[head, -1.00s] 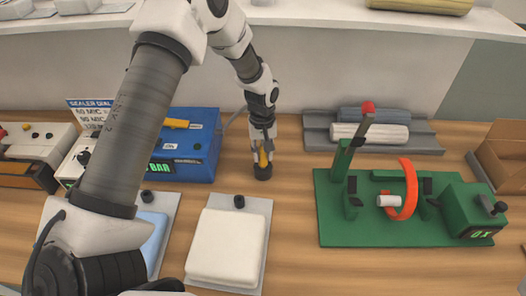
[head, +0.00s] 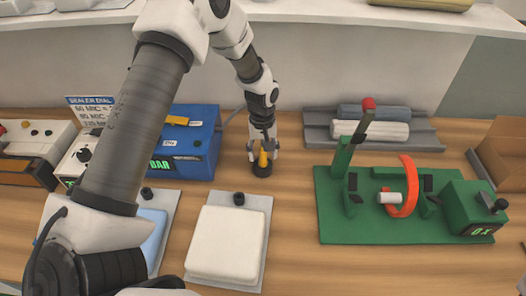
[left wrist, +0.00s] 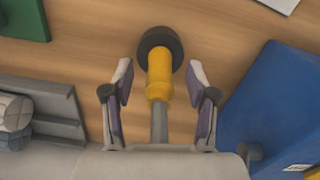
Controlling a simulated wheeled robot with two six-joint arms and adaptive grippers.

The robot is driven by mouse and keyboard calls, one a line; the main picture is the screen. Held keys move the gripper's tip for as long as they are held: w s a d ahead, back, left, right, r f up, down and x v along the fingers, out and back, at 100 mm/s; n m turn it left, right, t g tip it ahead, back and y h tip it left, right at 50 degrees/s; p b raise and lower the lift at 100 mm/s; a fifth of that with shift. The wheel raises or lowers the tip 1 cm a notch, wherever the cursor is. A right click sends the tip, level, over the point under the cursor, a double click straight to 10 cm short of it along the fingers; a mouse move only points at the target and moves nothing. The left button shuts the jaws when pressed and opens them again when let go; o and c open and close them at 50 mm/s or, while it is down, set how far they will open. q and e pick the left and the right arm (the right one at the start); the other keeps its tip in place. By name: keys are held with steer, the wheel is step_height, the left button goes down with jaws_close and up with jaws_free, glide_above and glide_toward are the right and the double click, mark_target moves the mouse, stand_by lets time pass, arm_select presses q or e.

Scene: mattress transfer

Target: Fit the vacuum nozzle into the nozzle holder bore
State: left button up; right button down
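The yellow vacuum nozzle (head: 263,158) stands roughly upright with its lower end at the round black nozzle holder (head: 262,170) on the table. In the left wrist view the nozzle (left wrist: 159,77) meets the dark holder (left wrist: 160,43); the bore is hidden, so seating depth cannot be told. My left gripper (head: 263,157) is open around the nozzle. In the left wrist view its fingers (left wrist: 160,85) are spread on both sides with a clear gap to the nozzle. My right gripper is not in view.
White (head: 228,243) and light-blue (head: 152,236) packs lie on trays in front. A green fixture (head: 335,230) with an orange ring stands right. Table between holder and fixture is clear.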

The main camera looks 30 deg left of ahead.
arm_select(q)
steer(key=shift+r, duration=0.1)
steer(key=r, duration=1.1)
steer(key=shift+w+a+r, duration=0.25)
steer(key=shift+a+r, duration=0.05)
steer(key=shift+r, duration=0.1)
steer(key=shift+f, duration=0.1)
